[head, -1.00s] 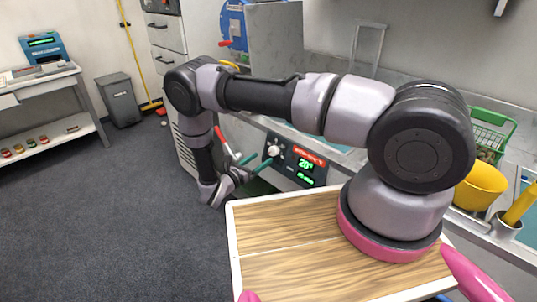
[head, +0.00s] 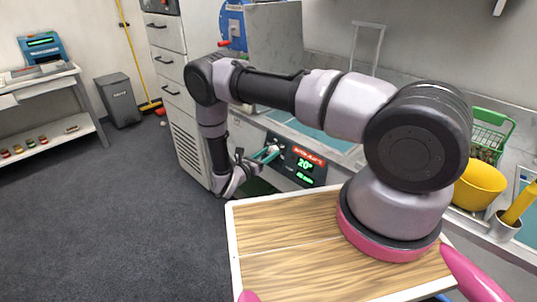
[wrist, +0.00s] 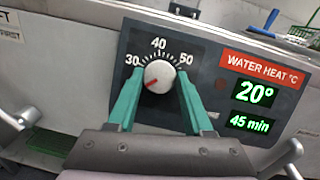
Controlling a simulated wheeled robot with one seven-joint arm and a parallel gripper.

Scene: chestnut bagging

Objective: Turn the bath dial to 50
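The bath dial (wrist: 160,76) is a round white knob on the dark control panel (wrist: 205,45). Its red mark points to the lower left, below the 30 on the scale. The scale shows 30, 40 and 50. The red-labelled display (wrist: 255,92) beside it reads 20° and 45 min. My gripper (wrist: 160,86) is open, its two teal fingers on either side of the dial, their tips close to its rim. I cannot tell whether they touch it. In the head view my gripper (head: 272,150) reaches the panel from the left and partly covers the dial.
A wooden board with a white rim (head: 290,265) lies in front of the panel. A yellow bowl (head: 481,186) and a green basket (head: 490,133) stand on the counter at right. A grey cabinet (head: 190,145) is beside my arm.

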